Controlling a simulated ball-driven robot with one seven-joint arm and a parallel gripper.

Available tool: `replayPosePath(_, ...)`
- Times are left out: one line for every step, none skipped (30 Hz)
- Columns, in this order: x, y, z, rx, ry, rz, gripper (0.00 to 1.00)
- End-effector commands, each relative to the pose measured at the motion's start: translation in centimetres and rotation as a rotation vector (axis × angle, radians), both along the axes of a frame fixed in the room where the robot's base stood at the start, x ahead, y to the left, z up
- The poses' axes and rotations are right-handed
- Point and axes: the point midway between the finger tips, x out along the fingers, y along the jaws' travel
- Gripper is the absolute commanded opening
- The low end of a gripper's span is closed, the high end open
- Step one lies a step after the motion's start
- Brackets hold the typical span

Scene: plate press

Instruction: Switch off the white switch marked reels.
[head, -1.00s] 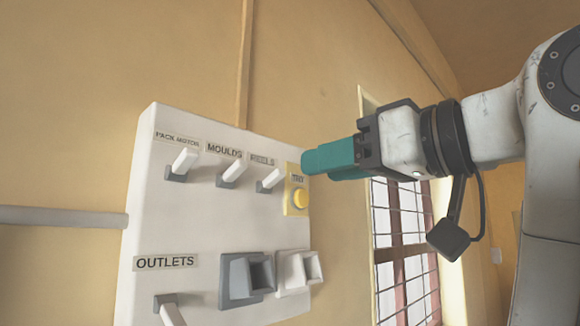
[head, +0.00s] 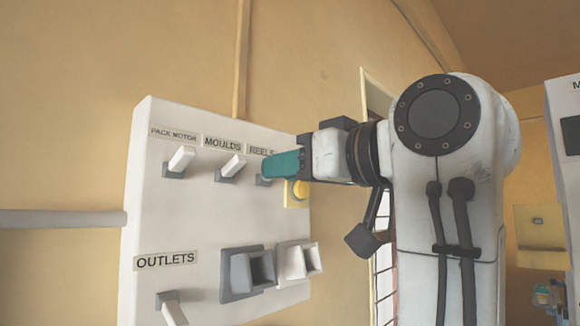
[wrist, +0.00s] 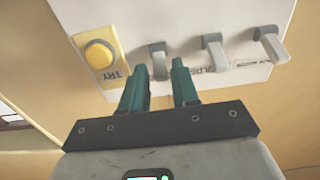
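The white reels switch shows in the wrist view (wrist: 159,64), its lever in the gap between my two teal fingers. In the head view only its grey base (head: 262,181) shows under my gripper (head: 268,166), which hides the lever and part of the REELS label (head: 257,150). In the wrist view my gripper (wrist: 159,75) is open, with a gap on each side of the lever. I cannot tell whether a finger touches the lever.
The yellow button (head: 297,189) is just right of the reels switch. The moulds switch (head: 231,167) and pack motor switch (head: 181,160) stand to its left. Outlets (head: 247,273) sit lower on the white panel (head: 205,210). A barred window is behind my arm.

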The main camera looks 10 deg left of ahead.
Motion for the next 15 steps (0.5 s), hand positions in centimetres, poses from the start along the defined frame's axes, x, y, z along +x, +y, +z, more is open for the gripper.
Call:
replayPosePath(-0.01,-0.02,0.02,0.000,0.000,0.000,0.24)
replayPosePath(-0.01,-0.02,0.02,0.000,0.000,0.000,0.21)
replayPosePath(-0.01,-0.02,0.02,0.000,0.000,0.000,0.18)
replayPosePath(-0.02,-0.02,0.02,0.000,0.000,0.000,0.15)
replayPosePath(-0.02,-0.02,0.02,0.000,0.000,0.000,0.12)
replayPosePath(-0.01,-0.03,0.03,0.000,0.000,0.000,0.08)
replayPosePath(-0.01,-0.03,0.03,0.000,0.000,0.000,0.05)
replayPosePath(-0.01,-0.03,0.03,0.000,0.000,0.000,0.02)
replayPosePath(-0.02,-0.04,0.03,0.000,0.000,0.000,0.00)
replayPosePath(-0.02,-0.04,0.03,0.000,0.000,0.000,0.00)
replayPosePath(-0.02,-0.04,0.03,0.000,0.000,0.000,0.00)
replayPosePath(-0.02,-0.04,0.03,0.000,0.000,0.000,0.00)
replayPosePath(-0.02,-0.04,0.03,0.000,0.000,0.000,0.00)
replayPosePath(-0.02,-0.04,0.03,0.000,0.000,0.000,0.00)
replayPosePath(-0.02,-0.04,0.00,0.001,-0.001,0.000,0.00)
